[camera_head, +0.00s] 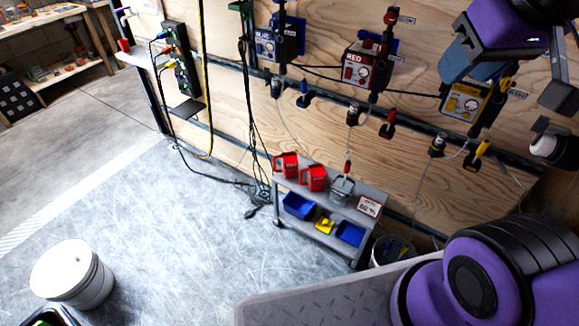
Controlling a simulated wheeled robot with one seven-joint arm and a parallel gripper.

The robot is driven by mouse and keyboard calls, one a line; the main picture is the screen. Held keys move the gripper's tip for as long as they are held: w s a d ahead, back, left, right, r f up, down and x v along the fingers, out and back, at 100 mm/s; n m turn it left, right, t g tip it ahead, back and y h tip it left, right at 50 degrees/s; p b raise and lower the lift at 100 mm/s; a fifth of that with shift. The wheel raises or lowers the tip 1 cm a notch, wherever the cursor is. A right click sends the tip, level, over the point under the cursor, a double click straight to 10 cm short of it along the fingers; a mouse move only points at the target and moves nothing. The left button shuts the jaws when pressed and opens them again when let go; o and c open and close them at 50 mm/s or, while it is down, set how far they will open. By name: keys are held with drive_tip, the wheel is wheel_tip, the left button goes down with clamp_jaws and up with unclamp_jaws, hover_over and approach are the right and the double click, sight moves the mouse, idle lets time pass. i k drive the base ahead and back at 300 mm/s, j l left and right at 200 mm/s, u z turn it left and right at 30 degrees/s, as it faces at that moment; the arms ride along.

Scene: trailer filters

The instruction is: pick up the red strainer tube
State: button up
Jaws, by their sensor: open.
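Small strainer pieces with coloured handles hang on the plywood wall. The red-handled one (388,125) hangs below the box marked RED (367,68), with a blue one (304,95) to its left and a yellow one (478,152) to its right. Another slim red-topped piece (347,168) stands at the cart; I cannot tell which of the red pieces is the strainer tube. My gripper (508,80) is at the upper right, in front of the wall, with its dark jaws apart. It is clear of the red pieces, and nothing shows held.
A grey cart (330,196) holds red containers (313,178), blue bins (298,205) and a small sign. A bucket (391,251) stands beside it. Hoses and cables hang along the wall. A white bucket (72,274) stands at lower left. The middle floor is open.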

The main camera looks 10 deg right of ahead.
sight(347, 164)
drive_tip(key=i+j, duration=0.1)
drive_tip(key=j, duration=0.3)
drive_tip(key=i+j+u, duration=0.1)
drive_tip(key=j, duration=0.25)
drive_tip(key=i+j, duration=0.15)
drive_tip(key=j, duration=0.25)
